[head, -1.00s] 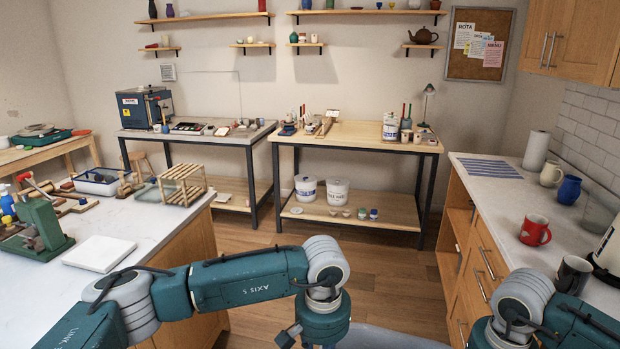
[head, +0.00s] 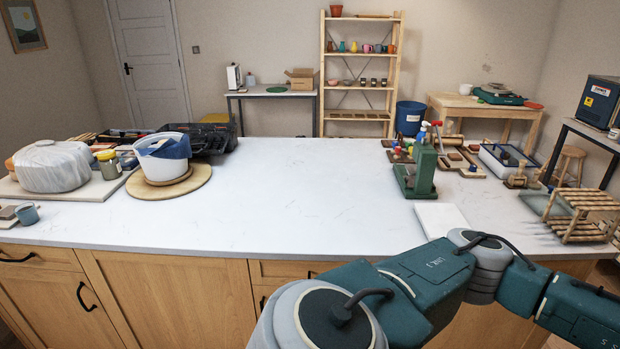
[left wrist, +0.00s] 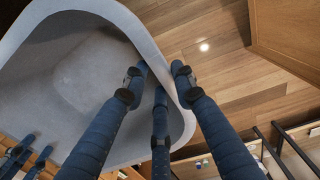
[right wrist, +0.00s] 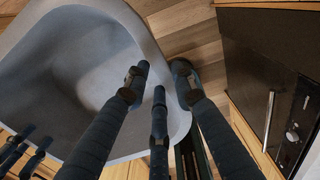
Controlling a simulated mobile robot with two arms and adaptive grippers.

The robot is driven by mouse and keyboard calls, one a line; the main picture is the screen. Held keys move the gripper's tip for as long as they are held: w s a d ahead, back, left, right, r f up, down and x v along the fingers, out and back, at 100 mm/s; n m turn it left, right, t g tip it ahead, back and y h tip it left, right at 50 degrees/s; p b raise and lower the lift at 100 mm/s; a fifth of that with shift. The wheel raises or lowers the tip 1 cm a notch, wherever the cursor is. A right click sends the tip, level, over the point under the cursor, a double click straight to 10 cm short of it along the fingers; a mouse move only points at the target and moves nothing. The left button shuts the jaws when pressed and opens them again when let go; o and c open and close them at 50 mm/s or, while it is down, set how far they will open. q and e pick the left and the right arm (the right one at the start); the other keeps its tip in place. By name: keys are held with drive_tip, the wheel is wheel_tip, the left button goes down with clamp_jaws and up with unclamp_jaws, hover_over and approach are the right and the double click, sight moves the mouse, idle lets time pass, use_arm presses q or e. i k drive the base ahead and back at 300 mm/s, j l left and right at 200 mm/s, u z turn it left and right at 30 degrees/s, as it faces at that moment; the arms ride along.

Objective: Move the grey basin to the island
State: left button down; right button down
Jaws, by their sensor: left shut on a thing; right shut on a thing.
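The grey basin (left wrist: 75,75) fills much of the left wrist view, and it also shows in the right wrist view (right wrist: 70,70). My left gripper (left wrist: 165,85) is shut on its wall, with fingers on both sides of the rim. My right gripper (right wrist: 165,85) is shut on another part of its wall in the same way. Wooden floor shows beyond the rim, so the basin is held in the air. The island (head: 290,190) has a white top and wooden cupboards. It stands in front of me in the head view, where the basin and both grippers are out of sight.
The island's middle is clear. At its left are a cloth-covered lump (head: 53,167), a jar (head: 108,164) and a white tub (head: 163,160) on a round board. At its right are a green press (head: 418,172), a white slab (head: 440,217) and a wooden rack (head: 580,215).

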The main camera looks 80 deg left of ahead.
sight(306, 212)
drive_tip(key=u, duration=1.5)
